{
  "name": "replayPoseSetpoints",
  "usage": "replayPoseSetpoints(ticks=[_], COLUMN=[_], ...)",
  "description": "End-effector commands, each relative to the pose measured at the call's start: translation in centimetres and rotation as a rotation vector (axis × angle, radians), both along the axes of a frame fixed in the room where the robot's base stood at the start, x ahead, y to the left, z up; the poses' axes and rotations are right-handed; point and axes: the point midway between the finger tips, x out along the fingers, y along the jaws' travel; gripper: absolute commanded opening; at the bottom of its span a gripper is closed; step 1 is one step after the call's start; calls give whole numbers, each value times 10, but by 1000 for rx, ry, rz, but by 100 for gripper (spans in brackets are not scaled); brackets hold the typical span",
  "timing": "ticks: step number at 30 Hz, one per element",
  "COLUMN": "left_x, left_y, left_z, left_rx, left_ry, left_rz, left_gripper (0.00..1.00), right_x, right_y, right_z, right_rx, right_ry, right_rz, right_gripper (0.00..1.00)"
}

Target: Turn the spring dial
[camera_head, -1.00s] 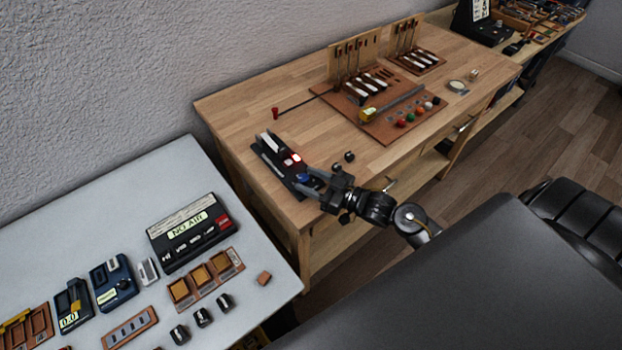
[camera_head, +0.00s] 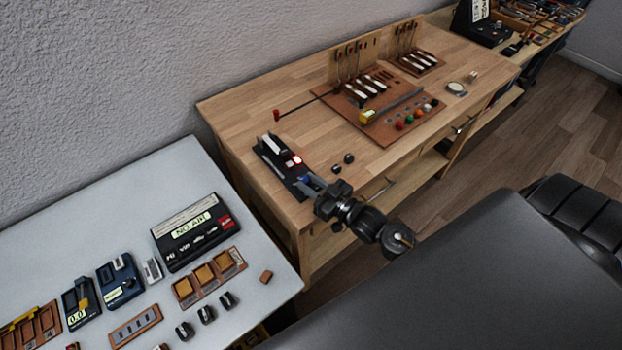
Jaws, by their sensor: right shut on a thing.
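A long black device (camera_head: 272,155) lies near the left end of the wooden bench. It carries a white piece, small lit red and white lights, and a small blue dial (camera_head: 303,180) at its near end, which I take for the spring dial. My right gripper (camera_head: 312,187) reaches in from the lower right, low over this end. It is shut on the dial, as far as the small view shows. Its fingers and wrist hide part of the dial, so its exact angle cannot be read. My left gripper is not in view.
Two small black knobs (camera_head: 343,163) lie on the wooden bench (camera_head: 240,105) just right of the device. A brown board (camera_head: 385,125) with coloured balls lies farther back. A grey table (camera_head: 150,165) with a "NO AIR" box (camera_head: 193,232) stands at left.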

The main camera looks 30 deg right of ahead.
Motion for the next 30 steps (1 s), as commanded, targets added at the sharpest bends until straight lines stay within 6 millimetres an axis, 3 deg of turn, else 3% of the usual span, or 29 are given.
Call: replayPoseSetpoints(ticks=[8,9,14,23,30], left_x=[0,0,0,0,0], left_y=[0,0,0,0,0], left_z=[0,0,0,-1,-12], left_rx=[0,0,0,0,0], left_ry=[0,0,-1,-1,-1], left_rz=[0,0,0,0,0], left_gripper=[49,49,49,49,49], right_x=[0,0,0,-2,-35], right_y=[1,1,1,0,-11], right_z=[0,0,0,-1,-4], right_rx=[0,0,0,-1,-1], right_ry=[-2,-2,-2,-1,1], right_rz=[-4,-4,-4,-4,-4], right_gripper=[4,29,49,49,49])
